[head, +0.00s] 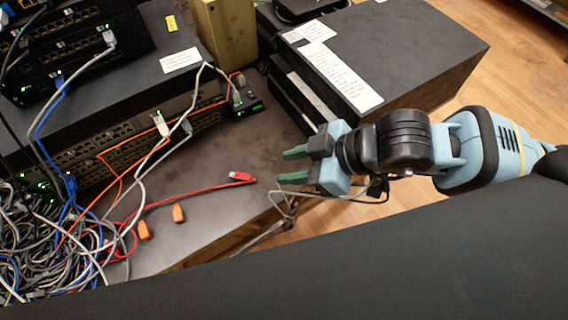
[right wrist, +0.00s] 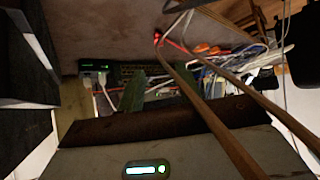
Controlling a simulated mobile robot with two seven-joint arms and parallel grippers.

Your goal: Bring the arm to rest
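My right arm comes in from the right in the head view. Its gripper (head: 288,165) is over the right edge of the dark table (head: 205,165), with its two green fingers apart and nothing between them. In the right wrist view the green fingers (right wrist: 161,90) are also apart, with the network gear and cables beyond them. The red plug (head: 240,176) of a red cable lies on the table to the left of the fingers, apart from them. My left gripper is not in view.
Stacked switches (head: 110,145) with many cables fill the left. A small black box (head: 246,104) with green lights stands near the back. Dark boxes with paper labels (head: 340,75) stand close behind the right gripper. Two orange plugs (head: 178,213) lie near the front. Wooden floor (head: 520,85) shows at right.

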